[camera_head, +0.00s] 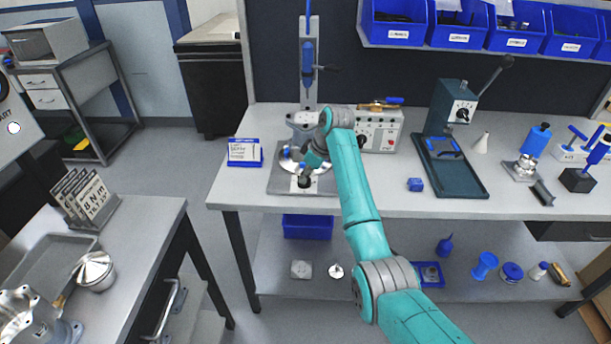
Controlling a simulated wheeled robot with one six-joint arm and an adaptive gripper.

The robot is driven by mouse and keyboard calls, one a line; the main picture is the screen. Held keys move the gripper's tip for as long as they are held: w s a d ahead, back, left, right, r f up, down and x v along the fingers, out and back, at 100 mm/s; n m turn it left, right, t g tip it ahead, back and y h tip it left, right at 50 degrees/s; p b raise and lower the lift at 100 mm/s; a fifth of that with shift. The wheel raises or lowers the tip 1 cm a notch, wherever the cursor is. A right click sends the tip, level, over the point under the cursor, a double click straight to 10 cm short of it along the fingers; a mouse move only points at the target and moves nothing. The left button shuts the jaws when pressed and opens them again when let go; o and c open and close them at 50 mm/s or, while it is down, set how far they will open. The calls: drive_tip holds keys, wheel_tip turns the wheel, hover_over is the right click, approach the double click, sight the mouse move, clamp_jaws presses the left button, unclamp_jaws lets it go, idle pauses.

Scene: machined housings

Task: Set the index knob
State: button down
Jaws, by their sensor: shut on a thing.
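The index fixture (278,184) stands at the left end of the workbench, a grey base with a round metal plate (288,166) on it. At its front is a pale dial face (314,185) with a small black index knob (304,182). My gripper (306,174) reaches down over the fixture from the right and is shut on the knob. The gripper and wrist hide part of the plate and the knob's top, so the pointer's setting cannot be read.
A blue-edged card stand (244,152) is left of the fixture. A column stand (308,60) and control box (381,131) are behind. The bench front between fixture and block is clear apart from my arm.

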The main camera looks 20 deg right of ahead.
drive_tip(key=c, duration=1.2)
unclamp_jaws()
drive_tip(key=v, duration=1.2)
drive_tip(key=shift+a, duration=0.1)
